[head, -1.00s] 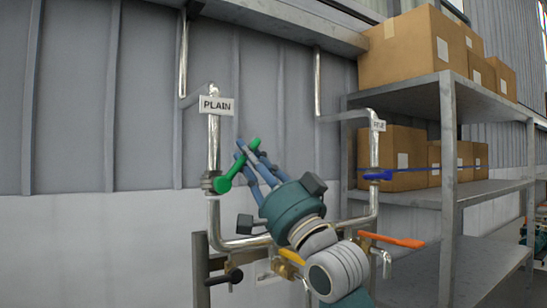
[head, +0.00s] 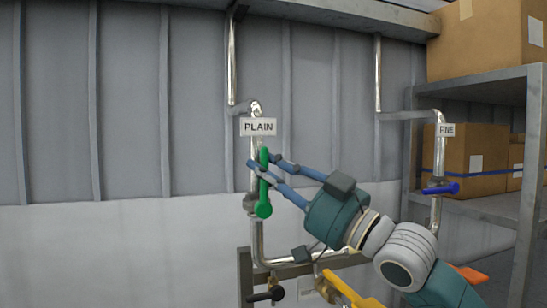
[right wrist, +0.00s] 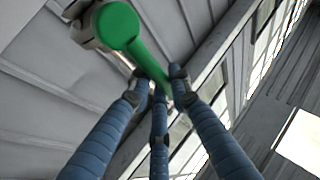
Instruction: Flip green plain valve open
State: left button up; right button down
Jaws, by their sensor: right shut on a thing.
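The green valve handle (head: 264,205) sits on the silver pipe below the PLAIN sign (head: 258,127). The handle now stands nearly upright, in line with the pipe. My right gripper (head: 263,163) has its blue fingers around the upper part of the handle and is shut on it. In the right wrist view the green handle (right wrist: 120,28) runs from its round hub at the top down to between the fingertips (right wrist: 160,82). My left gripper is not in view.
A blue valve handle (head: 440,189) is on the pipe under the FINE sign (head: 446,130). A yellow handle (head: 350,290) and a black handle (head: 266,295) are lower down. A shelf with cardboard boxes (head: 475,157) stands at the right.

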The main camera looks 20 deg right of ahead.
jog(key=shift+r+n, duration=0.25)
jog(key=shift+n, duration=0.05)
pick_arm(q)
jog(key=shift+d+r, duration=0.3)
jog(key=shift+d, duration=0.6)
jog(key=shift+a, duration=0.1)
pick_arm(e)
jog(key=c, duration=1.6)
grip_release()
jog(key=shift+c, duration=0.2)
jog(key=shift+o, duration=0.4)
jog(key=shift+a, duration=0.1)
jog(key=shift+f, duration=0.2)
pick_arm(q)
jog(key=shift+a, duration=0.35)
pick_arm(e)
jog(key=v, duration=1.1)
jog(key=shift+s+d, duration=0.25)
jog(key=shift+s, duration=0.05)
